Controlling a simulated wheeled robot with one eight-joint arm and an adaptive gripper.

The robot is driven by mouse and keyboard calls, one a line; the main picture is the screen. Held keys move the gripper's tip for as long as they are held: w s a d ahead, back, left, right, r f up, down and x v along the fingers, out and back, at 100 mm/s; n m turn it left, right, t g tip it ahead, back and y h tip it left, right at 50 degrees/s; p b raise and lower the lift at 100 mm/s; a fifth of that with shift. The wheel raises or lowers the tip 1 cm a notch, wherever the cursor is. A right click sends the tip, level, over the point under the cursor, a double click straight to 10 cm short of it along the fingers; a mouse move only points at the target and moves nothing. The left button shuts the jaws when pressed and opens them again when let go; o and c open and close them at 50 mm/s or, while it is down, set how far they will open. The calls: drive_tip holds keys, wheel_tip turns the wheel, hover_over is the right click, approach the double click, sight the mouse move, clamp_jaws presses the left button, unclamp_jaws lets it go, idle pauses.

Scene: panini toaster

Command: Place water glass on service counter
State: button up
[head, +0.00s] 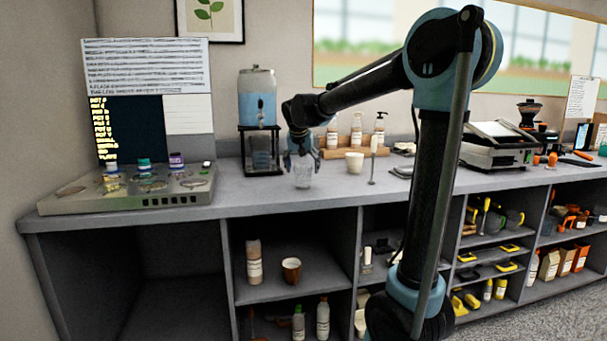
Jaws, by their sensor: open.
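A clear water glass (303,175) stands upright on the grey service counter (250,195), near its front edge and in front of the water dispenser. My gripper (302,154) points down just above the glass. Its fingers are open, and their tips look close to the glass rim. I cannot tell whether they touch it.
A water dispenser (258,98) with blue water stands on a black stand behind. A white cup (354,162) and a thin upright metal stand (372,168) are to the right. Pump bottles (356,130) sit in a wooden rack. A metal tray unit (130,188) fills the left end.

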drive_tip(key=v, duration=0.9)
drive_tip(key=s+d+f+g, duration=0.3)
drive_tip(key=s+d+f, duration=1.7)
drive_tip(key=s+d, duration=0.3)
drive_tip(key=s+d+f+n, duration=0.1)
drive_tip(key=s+f, duration=1)
drive_tip(key=shift+s+d+g+y, duration=0.15)
drive_tip(key=shift+d+g+y, duration=0.15)
drive_tip(key=shift+d+g, duration=0.1)
drive_tip(key=shift+a, duration=0.1)
drive_tip(key=shift+w+f, duration=0.2)
drive_tip(key=shift+w, duration=0.25)
